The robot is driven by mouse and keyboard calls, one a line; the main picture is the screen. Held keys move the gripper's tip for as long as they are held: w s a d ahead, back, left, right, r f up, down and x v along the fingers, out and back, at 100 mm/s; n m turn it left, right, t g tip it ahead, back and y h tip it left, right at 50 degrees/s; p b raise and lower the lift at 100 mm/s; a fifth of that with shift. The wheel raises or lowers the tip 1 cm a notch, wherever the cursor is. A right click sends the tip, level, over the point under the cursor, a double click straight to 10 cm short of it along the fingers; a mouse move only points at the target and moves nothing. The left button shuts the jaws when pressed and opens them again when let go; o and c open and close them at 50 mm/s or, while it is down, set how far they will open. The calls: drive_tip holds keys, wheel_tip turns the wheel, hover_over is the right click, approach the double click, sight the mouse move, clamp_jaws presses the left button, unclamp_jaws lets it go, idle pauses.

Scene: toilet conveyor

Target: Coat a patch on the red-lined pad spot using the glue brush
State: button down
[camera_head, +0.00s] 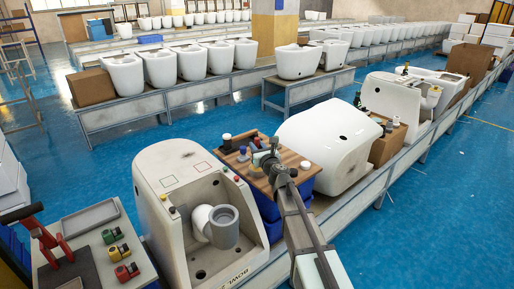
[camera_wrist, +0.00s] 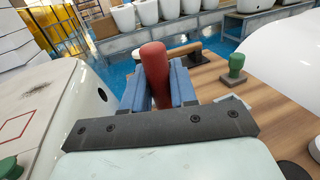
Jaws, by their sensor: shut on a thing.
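My gripper (camera_wrist: 158,88) has its blue fingers shut on an upright red handle (camera_wrist: 153,68). The handle's lower end is hidden behind the gripper's dark crossbar, so I cannot see bristles or tell for sure that it is the glue brush. In the head view my gripper (camera_head: 264,157) is over the wooden board (camera_head: 290,160). The red-lined spot (camera_wrist: 17,127) shows at the left edge of the wrist view, on the white top of the toilet unit (camera_wrist: 62,95). That unit (camera_head: 155,205) stands left of my gripper in the head view. The spot looks bare and my gripper is apart from it.
A green-handled tool (camera_wrist: 236,66) and a wooden-handled tool (camera_wrist: 180,51) stand on the board. A white toilet (camera_head: 328,150) stands right of it. A side bench (camera_head: 90,240) holds a grey tray (camera_head: 90,218) and small coloured items. A green knob (camera_wrist: 10,168) sits near the spot.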

sight(257, 138)
drive_tip(key=shift+r, duration=3.5)
